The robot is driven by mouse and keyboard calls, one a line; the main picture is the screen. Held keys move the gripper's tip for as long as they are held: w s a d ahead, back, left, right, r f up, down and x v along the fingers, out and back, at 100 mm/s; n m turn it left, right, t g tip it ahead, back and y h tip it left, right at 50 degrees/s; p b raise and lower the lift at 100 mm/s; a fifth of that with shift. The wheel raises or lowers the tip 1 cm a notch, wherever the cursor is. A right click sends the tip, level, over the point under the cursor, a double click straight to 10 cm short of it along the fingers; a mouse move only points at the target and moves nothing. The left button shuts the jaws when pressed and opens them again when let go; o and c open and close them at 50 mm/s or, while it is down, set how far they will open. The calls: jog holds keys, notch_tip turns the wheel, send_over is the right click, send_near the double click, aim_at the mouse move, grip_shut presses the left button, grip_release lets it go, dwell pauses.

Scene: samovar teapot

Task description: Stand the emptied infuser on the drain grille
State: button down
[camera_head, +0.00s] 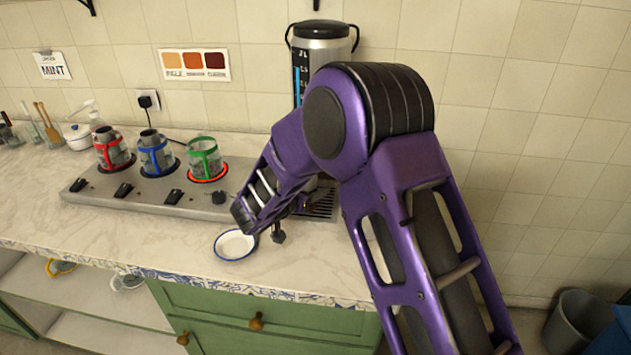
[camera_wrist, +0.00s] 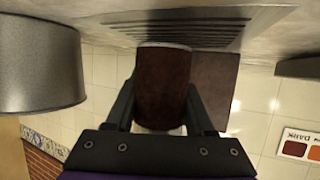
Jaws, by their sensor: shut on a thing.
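In the wrist view, my gripper (camera_wrist: 162,100) is shut on a dark brown cylinder with a pale rim, which I take as the infuser (camera_wrist: 162,80). Its pale-rimmed end points toward the slotted drain grille (camera_wrist: 205,30). The wrist picture is upside down, with the counter at the top. I cannot tell whether the infuser touches the grille. In the head view, part of the grille (camera_head: 323,204) shows beside my arm, below the tall urn (camera_head: 322,45). My arm hides the infuser there and most of the gripper.
A white blue-rimmed dish (camera_head: 235,244) sits near the counter's front. A grey warmer (camera_head: 150,196) carries red (camera_head: 113,150), blue (camera_head: 155,153) and green (camera_head: 204,158) holders. The green one's ring glows. A large grey cylinder (camera_wrist: 40,65) is close at left in the wrist view.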

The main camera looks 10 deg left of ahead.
jog(key=w, duration=0.2)
jog(key=w+f, duration=0.1)
jog(key=w, duration=0.1)
jog(key=shift+w+p, duration=0.3)
jog(key=shift+f, duration=0.25)
jog(key=shift+s+d+f+b, duration=0.15)
jog(key=shift+f+b, duration=0.3)
jog(key=shift+b, duration=0.4)
jog(key=shift+s+f+b, duration=0.15)
jog(key=shift+f+b, duration=0.3)
jog(key=shift+b, duration=0.35)
jog(key=shift+c, duration=1.3)
grip_release()
jog(key=shift+r, duration=0.15)
jog(key=r+p, duration=0.1)
jog(key=p, duration=0.2)
jog(key=shift+w+r+p, duration=0.1)
jog(key=shift+r+p, duration=0.05)
jog(key=shift+p, duration=0.15)
jog(key=b+v, duration=0.1)
jog(key=v, duration=1.1)
jog(key=shift+w+a+r, duration=0.1)
jog(key=shift+a, duration=0.1)
